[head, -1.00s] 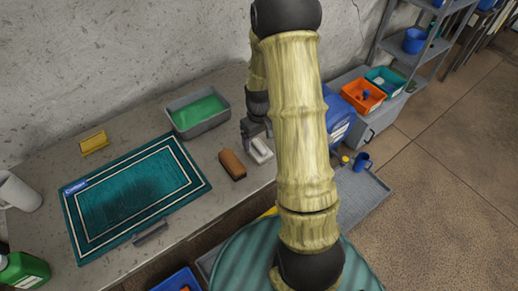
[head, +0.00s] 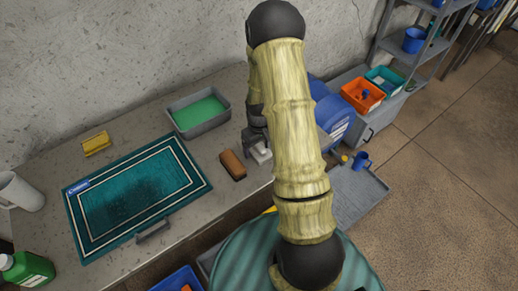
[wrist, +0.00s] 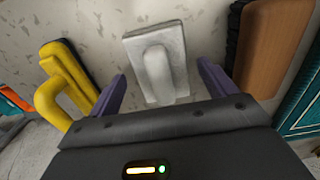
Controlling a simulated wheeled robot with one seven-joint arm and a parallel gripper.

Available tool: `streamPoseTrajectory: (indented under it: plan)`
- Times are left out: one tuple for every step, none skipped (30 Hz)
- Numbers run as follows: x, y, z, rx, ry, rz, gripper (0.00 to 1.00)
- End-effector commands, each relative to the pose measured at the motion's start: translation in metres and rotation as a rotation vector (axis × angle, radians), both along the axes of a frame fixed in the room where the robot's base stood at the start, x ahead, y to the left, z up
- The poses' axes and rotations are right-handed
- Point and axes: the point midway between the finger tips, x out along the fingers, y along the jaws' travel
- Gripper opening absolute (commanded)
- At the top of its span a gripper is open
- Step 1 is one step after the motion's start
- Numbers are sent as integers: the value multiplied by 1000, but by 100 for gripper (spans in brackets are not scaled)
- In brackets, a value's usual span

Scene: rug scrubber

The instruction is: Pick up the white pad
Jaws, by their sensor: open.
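The white pad (head: 262,157), a flat block with a raised handle, lies on the grey bench near its right end. My gripper (head: 256,142) is just over it in the head view, and my arm hides part of the surroundings. In the wrist view the white pad (wrist: 172,45) lies ahead between my two purple fingers, its handle pointing toward me. My gripper (wrist: 162,72) is open, with one finger on each side of the pad and visible gaps to it. Whether the fingertips are at the handle's height I cannot tell.
A brown brush (head: 232,165) lies close left of the pad. A grey tray of green liquid (head: 230,105) stands behind. A teal rug (head: 190,191) covers the left bench. In the wrist view, a yellow-handled brush (wrist: 60,85) is at the left.

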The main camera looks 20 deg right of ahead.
Motion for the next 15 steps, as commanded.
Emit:
streamPoseTrajectory:
  plan:
    - [0,1,0,0,0,1,84]
    - [0,1,0,0,0,2,84]
    - [0,1,0,0,-1,2,84]
    - [0,1,0,0,-1,2,84]
    - [0,1,0,0,-1,1,84]
    - [0,0,0,0,-1,0,84]
    - [0,0,0,0,-1,0,84]
    - [0,0,0,0,0,0,84]
    - [0,0,0,0,0,-1,84]
    - [0,0,0,0,-1,-1,84]
    - [0,-1,0,0,0,-2,84]
    - [0,-1,0,0,0,-2,84]
    - [0,-1,0,0,0,-2,84]
    - [0,-1,0,0,0,-2,84]
    - [0,-1,0,0,0,-2,82]
